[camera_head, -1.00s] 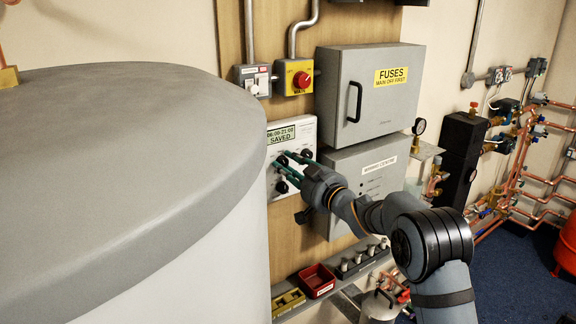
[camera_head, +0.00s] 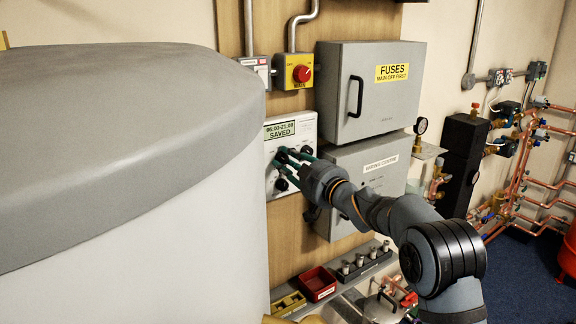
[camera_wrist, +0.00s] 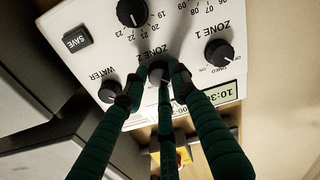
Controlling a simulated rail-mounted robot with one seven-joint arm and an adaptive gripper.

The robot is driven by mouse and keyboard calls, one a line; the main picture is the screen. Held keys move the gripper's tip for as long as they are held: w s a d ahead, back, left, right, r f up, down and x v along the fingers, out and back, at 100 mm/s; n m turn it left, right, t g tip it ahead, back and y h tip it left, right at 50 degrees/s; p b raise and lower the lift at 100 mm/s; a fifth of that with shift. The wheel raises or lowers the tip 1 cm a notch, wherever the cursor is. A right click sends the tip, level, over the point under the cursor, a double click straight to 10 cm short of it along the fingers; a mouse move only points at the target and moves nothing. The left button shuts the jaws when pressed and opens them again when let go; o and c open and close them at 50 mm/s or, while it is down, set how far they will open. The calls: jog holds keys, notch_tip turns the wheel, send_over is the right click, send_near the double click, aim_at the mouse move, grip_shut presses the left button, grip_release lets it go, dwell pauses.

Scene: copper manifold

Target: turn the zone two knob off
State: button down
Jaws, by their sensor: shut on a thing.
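The white control panel (camera_head: 304,128) hangs on the wooden board; its display reads SAVED. In the wrist view the panel appears upside down. The zone two knob (camera_wrist: 157,70) is black and sits between the zone one knob (camera_wrist: 218,52) and the water knob (camera_wrist: 108,92). My gripper (camera_wrist: 155,84) has dark green fingers with black tips, shut around the zone two knob. The fingers partly hide the knob and its setting marks. In the head view my gripper (camera_head: 288,164) reaches the panel from the right and covers part of the knobs.
The grey fuse box (camera_head: 345,110) and wiring centre box (camera_head: 385,158) stand right of the panel. A red main switch (camera_head: 302,74) is above it. A red tray (camera_head: 318,284) sits below. The large grey tank (camera_head: 130,130) fills the left side.

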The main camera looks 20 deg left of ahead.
jog(key=c, duration=1.5)
grip_release()
jog(key=shift+s+a+r, duration=0.1)
jog(key=shift+s+r, duration=0.05)
jog(key=shift+o, duration=0.3)
jog(key=v, duration=1.2)
